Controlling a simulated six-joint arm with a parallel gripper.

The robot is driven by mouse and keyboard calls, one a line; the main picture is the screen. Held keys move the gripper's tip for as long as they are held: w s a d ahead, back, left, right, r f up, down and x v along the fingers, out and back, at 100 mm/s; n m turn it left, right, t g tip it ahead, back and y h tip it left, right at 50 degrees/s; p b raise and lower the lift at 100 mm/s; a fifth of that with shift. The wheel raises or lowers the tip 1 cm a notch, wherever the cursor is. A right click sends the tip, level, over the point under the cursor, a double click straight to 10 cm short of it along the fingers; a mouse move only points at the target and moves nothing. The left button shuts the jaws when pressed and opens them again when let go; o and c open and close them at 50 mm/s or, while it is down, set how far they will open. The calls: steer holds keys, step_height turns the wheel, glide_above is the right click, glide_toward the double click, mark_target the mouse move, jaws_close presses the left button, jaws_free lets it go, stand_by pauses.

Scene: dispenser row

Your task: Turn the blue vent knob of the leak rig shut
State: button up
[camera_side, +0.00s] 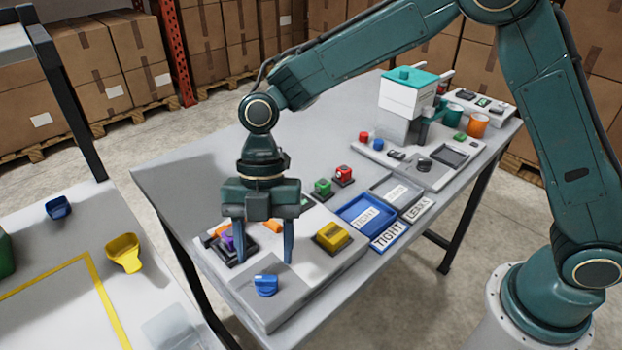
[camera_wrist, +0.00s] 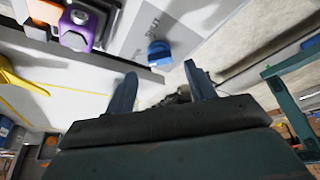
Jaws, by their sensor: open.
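The blue vent knob (camera_side: 265,285) sits on the grey front plate of the leak rig (camera_side: 300,290) in the side view. In the wrist view the knob (camera_wrist: 159,53) is beyond my fingertips, upper middle, next to faint lettering on the plate. My gripper (camera_side: 262,258) points down above the rig, its two fingers apart with nothing between them. In the wrist view the open fingers of my gripper (camera_wrist: 160,82) show at left and right, and the knob lies apart from both. A purple part (camera_side: 228,238) sits in the rig's dark nest, partly behind my left finger.
A yellow block (camera_side: 332,237) stands on the rig right of my gripper. A blue tray (camera_side: 366,214) marked TIGHT and a grey tray (camera_side: 397,191) lie further right. Green (camera_side: 323,187) and red (camera_side: 343,174) buttons stand behind. A side table with a yellow scoop (camera_side: 124,253) is at left.

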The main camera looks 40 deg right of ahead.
mark_target(266, 277)
steer(key=shift+x, duration=1.8)
steer(key=c, duration=1)
